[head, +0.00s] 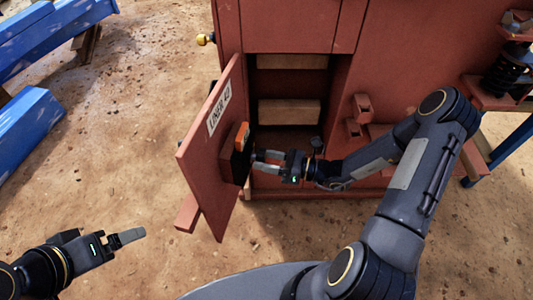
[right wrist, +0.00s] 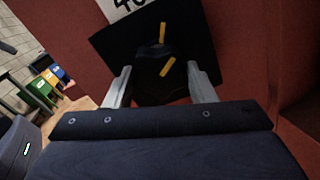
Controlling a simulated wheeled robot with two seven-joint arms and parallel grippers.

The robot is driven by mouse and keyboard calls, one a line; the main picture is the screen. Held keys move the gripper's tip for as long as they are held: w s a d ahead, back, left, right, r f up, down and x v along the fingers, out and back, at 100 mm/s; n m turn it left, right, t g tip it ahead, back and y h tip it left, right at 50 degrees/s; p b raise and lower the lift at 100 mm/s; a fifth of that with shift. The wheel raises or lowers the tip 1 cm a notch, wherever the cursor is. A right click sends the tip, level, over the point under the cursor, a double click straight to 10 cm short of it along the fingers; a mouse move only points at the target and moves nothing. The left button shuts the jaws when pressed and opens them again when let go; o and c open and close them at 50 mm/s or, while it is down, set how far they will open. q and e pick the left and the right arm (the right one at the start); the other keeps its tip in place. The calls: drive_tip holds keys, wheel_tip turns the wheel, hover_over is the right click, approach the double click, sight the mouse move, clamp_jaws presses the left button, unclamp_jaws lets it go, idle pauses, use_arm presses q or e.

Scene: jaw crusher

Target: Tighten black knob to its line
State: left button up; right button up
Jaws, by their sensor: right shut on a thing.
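The black knob (right wrist: 152,84) sits in front of a black plate (right wrist: 112,43) in the right wrist view. One yellow mark (right wrist: 167,67) shows on the knob, slanted. Another yellow line (right wrist: 162,33) stands nearly upright above it, so the two are at different angles. My right gripper (right wrist: 158,88) has a finger on either side of the knob and is shut on it. In the head view my right gripper (head: 265,161) reaches the inner face of the open red door (head: 207,150); the knob is hidden there. My left gripper (head: 128,237) is low at left, away from the door.
The red crusher housing (head: 285,25) has an open bay (head: 290,85) beside the door. The door has a white label (head: 218,108) and an orange piece (head: 242,136) on a black block. Blue beams (head: 25,130) lie at left. The dirt ground between is clear.

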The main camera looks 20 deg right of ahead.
drive_tip(key=m+p, duration=0.2)
drive_tip(key=shift+r+m, duration=0.25)
drive_tip(key=shift+m, duration=0.15)
drive_tip(key=m+p, duration=0.2)
drive_tip(key=m, duration=0.1)
drive_tip(key=shift+m+p, duration=0.3)
drive_tip(key=m+p, duration=0.1)
drive_tip(key=m, duration=0.2)
drive_tip(key=shift+p, duration=0.3)
drive_tip(key=shift+f+m+p, duration=0.1)
drive_tip(key=shift+m+p, duration=0.35)
drive_tip(key=shift+m, duration=1.15)
drive_tip(key=o, duration=1)
drive_tip(key=shift+s, duration=0.1)
